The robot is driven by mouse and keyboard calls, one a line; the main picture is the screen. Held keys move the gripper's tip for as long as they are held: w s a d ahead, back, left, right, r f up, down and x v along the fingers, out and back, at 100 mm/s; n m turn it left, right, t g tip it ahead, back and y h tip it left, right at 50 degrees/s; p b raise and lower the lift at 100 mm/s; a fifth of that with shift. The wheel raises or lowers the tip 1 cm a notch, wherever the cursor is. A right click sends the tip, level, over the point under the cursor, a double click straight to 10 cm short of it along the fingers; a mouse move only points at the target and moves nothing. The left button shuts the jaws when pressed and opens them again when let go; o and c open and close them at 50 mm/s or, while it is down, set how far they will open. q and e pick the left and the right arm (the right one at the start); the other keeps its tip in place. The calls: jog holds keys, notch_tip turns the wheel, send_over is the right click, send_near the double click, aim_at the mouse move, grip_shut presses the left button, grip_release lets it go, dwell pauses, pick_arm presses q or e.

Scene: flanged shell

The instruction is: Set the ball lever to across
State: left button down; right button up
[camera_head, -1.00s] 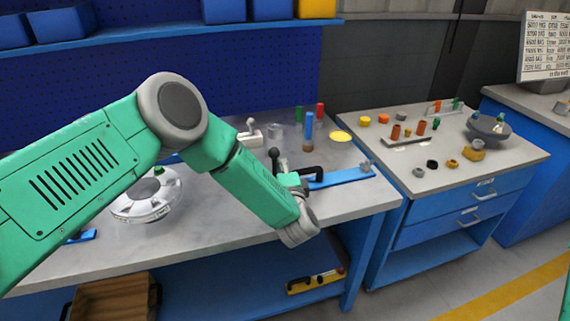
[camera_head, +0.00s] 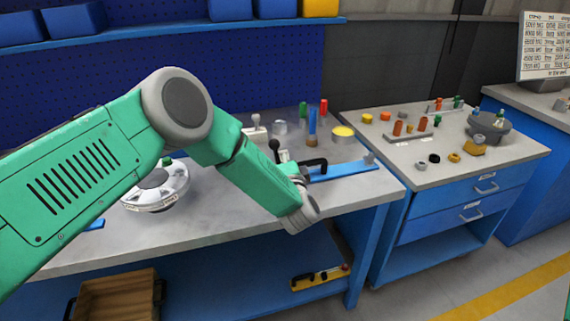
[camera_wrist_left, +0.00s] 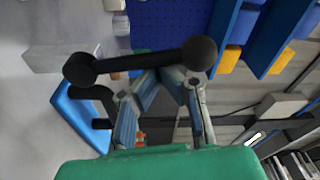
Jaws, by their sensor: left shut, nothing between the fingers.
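The ball lever (camera_head: 275,146) is a black rod with a ball end, standing up beside a black bent handle (camera_head: 316,164) over a blue base plate (camera_head: 345,171) on the bench. In the left wrist view the ball lever (camera_wrist_left: 140,62) is a black bar with a ball at each end, lying across the picture. My left gripper (camera_wrist_left: 162,72) is shut and empty, its tips meeting right at the bar's middle; contact is not certain. In the head view the left gripper (camera_head: 287,160) is mostly hidden behind my forearm.
A white round flanged part (camera_head: 157,188) sits on the bench left of the lever. A white block with a grey knob (camera_head: 255,130), a blue cylinder (camera_head: 312,123) and a yellow disc (camera_head: 343,132) stand behind. A second bench (camera_head: 500,160) with small parts is at the right.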

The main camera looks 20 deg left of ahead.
pick_arm(q)
jog(key=a+n, duration=0.1)
jog(key=s+a+n, duration=0.1)
jog(key=n, duration=0.1)
jog(key=shift+s+y+b, duration=0.2)
jog(key=shift+y+b, duration=0.1)
jog(key=shift+s+a+f+n+y+b, duration=0.15)
jog(key=shift+s+a+f+n+b, duration=0.35)
jog(key=shift+n, duration=0.45)
jog(key=shift+s+a+f+n+y+b, duration=0.1)
jog(key=shift+s+a+f+n+b, duration=0.15)
jog(key=shift+a+f+n, duration=0.6)
jog(key=shift+s+a+f+n+y+b, duration=0.15)
jog(key=shift+s+a+f+n+b, duration=0.25)
jog(key=shift+n, duration=0.6)
jog(key=shift+s+a+f, duration=0.15)
jog(key=shift+a+f, duration=0.05)
jog(key=shift+f, duration=0.35)
pick_arm(e)
jog(key=f, duration=0.1)
jog(key=s+f, duration=0.1)
jog(key=f, duration=0.1)
jog(key=shift+s+a+f, duration=0.15)
jog(key=shift+a+f, duration=0.05)
